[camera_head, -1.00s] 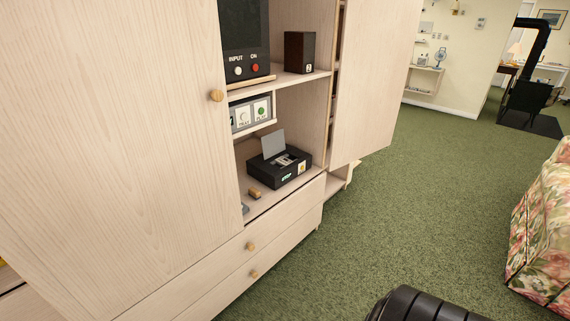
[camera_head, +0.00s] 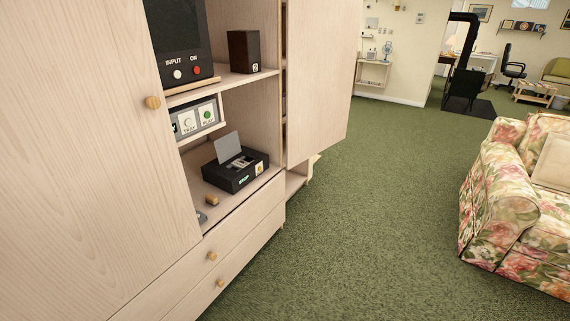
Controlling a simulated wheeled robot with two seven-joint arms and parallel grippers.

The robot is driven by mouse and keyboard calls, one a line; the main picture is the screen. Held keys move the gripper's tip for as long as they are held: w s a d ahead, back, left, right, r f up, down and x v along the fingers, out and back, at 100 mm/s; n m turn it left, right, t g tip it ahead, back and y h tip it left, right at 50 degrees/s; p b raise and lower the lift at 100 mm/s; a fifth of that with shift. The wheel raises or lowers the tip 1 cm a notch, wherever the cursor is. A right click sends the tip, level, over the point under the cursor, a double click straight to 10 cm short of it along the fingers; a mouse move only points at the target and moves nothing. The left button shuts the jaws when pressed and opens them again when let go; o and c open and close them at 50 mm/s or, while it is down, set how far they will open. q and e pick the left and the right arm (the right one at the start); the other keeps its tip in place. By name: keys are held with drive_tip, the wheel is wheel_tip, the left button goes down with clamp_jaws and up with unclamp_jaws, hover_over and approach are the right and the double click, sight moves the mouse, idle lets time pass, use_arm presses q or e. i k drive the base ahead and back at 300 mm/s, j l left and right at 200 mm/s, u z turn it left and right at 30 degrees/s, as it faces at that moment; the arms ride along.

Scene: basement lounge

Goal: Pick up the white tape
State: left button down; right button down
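I cannot make out a white tape in this view. An open compartment of the pale wood cabinet (camera_head: 105,200) holds a black device (camera_head: 240,176) with a raised grey flap (camera_head: 227,147) on its lower shelf. A small brown wooden piece (camera_head: 212,200) lies in front of the device. A small grey item (camera_head: 202,217) is partly hidden by the cabinet's left door. Neither of my grippers is in view.
A dark screen unit (camera_head: 175,40) and a dark box marked 2 (camera_head: 243,52) stand on the upper shelf. The cabinet's right door (camera_head: 318,85) stands open. Green carpet (camera_head: 370,220) is clear between the cabinet and a floral sofa (camera_head: 500,205).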

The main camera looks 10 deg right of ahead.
sight(238, 163)
drive_tip(key=i+l+u, duration=0.1)
drive_tip(key=i+l, duration=0.45)
drive_tip(key=l, duration=0.2)
drive_tip(key=i+l+u, duration=0.25)
drive_tip(key=i+l, duration=0.25)
drive_tip(key=l, duration=0.25)
drive_tip(key=i+l, duration=0.25)
drive_tip(key=l, duration=0.2)
drive_tip(key=i+l+u, duration=0.15)
drive_tip(key=l, duration=0.25)
drive_tip(key=i, duration=0.05)
